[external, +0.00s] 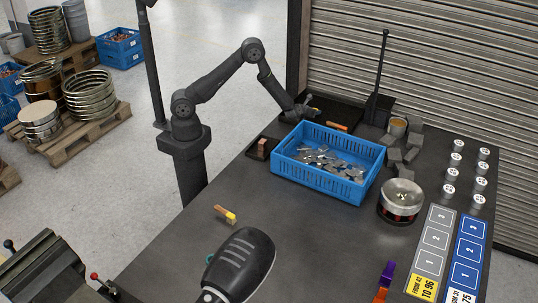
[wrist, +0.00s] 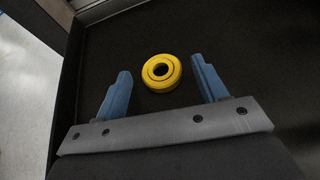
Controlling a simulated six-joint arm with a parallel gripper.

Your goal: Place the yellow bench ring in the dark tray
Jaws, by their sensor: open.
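The yellow bench ring (wrist: 163,84) lies flat on the floor of the dark tray (wrist: 245,40) in the wrist view. My gripper (wrist: 161,66) is open, its two blue fingers on either side of the ring with a gap at each side. Nothing is held. In the external view my gripper (external: 306,106) is low at the dark tray (external: 345,110), behind the blue crate.
The blue crate (external: 281,165) of metal parts stands just in front of the tray. The tray's wall (wrist: 68,85) runs along the left in the wrist view.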

